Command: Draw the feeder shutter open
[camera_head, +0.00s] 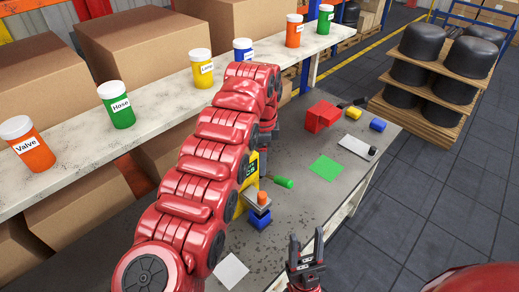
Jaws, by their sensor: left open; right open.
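A yellow box-like unit with a dark label (248,172) stands on the bench, mostly hidden behind my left arm. It may be the feeder; I cannot make out its shutter. My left gripper (264,146) points down beside this unit, at the far end of my red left arm. It is open, but its fingers are largely hidden, and I cannot tell whether they touch anything. My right gripper (306,250) is open and empty, with its fingers up, near the bench's front edge and apart from the unit.
A blue block with an orange-topped piece (260,212), a green-handled tool (283,182), a green sheet (326,168) and a red box (322,116) lie on the grey bench (300,205). Labelled jars, such as the Hose jar (117,106), line the shelf (75,165) behind.

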